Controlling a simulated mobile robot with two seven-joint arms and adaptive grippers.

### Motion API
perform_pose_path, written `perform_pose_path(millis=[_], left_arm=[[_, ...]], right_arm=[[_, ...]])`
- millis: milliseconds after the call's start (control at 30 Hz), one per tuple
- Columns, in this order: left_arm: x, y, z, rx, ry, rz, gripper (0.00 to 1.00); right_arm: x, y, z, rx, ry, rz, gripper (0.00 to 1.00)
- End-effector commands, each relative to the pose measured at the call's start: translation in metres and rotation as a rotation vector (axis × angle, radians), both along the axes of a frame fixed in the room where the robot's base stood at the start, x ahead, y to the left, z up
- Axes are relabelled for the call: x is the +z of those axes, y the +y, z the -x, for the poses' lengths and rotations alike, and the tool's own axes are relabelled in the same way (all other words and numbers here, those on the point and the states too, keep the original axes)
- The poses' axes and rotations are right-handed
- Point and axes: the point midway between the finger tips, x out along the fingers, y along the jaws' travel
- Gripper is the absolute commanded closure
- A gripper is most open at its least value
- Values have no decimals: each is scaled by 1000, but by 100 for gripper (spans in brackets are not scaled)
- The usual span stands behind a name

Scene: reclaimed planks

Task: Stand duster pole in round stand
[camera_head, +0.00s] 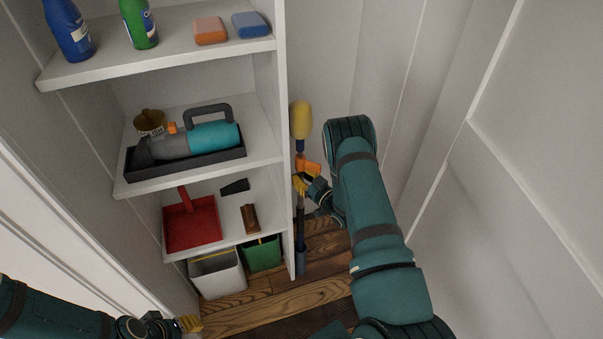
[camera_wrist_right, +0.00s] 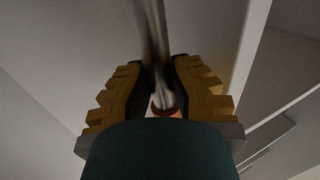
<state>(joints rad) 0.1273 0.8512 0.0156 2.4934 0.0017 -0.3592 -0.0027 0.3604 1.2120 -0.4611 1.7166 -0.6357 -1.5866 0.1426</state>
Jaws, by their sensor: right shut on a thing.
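The duster pole stands close to upright beside the right side panel of the shelf in the head view. Its yellow duster head (camera_head: 301,119) is at the top, above a dark blue collar. My right gripper (camera_head: 303,184) is shut on the pole, below the head. The right wrist view shows the grey shaft (camera_wrist_right: 155,45) between the two yellow-padded fingers (camera_wrist_right: 160,85). A narrow blue-grey piece (camera_head: 301,262) shows at the pole's lower end; I cannot tell whether it is the round stand or a pole grip. My left gripper (camera_head: 189,323) is at the bottom left, away from the pole, its opening unclear.
The white shelf holds bottles, sponges, a handheld vacuum (camera_head: 205,140) in a dark tray, a red dustpan (camera_head: 191,222) and brushes. A white bin (camera_head: 217,273) and a green bin (camera_head: 262,254) stand below. White wall panels close in the right side. Plank floor (camera_head: 270,300) shows in front.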

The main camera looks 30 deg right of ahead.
Motion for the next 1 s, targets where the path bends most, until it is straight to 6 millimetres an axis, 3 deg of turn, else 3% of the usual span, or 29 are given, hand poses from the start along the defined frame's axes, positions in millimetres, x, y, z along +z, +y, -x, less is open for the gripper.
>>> perform_pose_path(millis=[1000], left_arm=[[0, 0, 0, 0, 0, 0, 58]], right_arm=[[-68, 0, -1, 0, -4, 0, 100]])
